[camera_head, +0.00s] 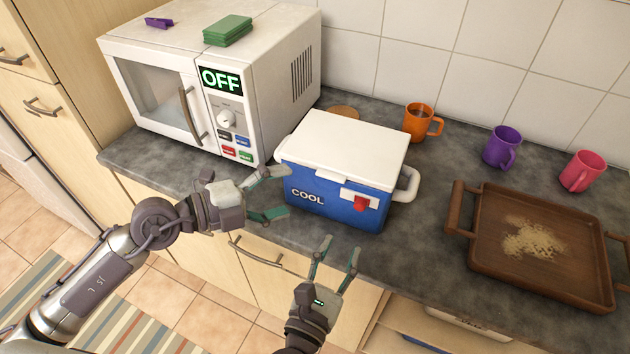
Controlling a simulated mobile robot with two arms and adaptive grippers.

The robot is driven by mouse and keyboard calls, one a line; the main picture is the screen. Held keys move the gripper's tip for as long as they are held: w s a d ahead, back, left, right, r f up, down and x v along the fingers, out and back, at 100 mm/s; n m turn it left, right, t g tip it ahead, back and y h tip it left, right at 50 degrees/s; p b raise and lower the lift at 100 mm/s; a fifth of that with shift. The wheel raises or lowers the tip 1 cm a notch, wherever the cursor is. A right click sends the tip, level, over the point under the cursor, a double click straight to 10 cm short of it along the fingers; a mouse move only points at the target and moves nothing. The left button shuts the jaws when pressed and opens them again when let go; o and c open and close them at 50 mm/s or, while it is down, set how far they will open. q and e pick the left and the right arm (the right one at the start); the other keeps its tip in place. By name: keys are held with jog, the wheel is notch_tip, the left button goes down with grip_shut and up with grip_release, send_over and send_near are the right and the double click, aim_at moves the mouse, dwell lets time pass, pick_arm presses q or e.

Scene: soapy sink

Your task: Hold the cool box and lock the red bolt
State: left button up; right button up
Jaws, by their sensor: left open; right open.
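The cool box (322,190) is blue with a white lid (348,141), which is down, and white side handles. It stands on the grey counter near the front edge. The red bolt (361,204) sits on a white plate at the right of its front face. My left gripper (277,193) is open at the left end of the cool box, its fingers pointing at it; I cannot tell whether they touch the box or its left handle. My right gripper (340,250) is open and empty, in front of and below the red bolt, apart from the box.
A white microwave (275,75) showing OFF stands left of the box, with green sponges (228,30) and a purple clip (159,22) on top. Orange (417,123), purple (500,147) and pink (581,172) mugs stand behind. A brown tray (485,262) with crumbs lies right. An open drawer (440,325) is below.

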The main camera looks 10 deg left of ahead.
aim_at(330, 180)
pick_arm(q)
jog(key=x, duration=1)
jog(key=shift+w+d+f, duration=0.15)
jog(key=shift+w+d, duration=0.05)
jog(key=shift+d, duration=0.1)
jog(key=shift+c, duration=0.3)
jog(key=c, duration=0.8)
jog(key=shift+s, duration=0.15)
grip_shut()
jog(key=shift+s+a+f, duration=0.1)
jog(key=shift+s+f, duration=0.15)
jog(key=shift+f, duration=0.1)
jog(key=shift+c, duration=0.3)
grip_release()
jog(key=o, duration=0.4)
jog(key=shift+c, duration=0.2)
jog(key=shift+w, duration=0.3)
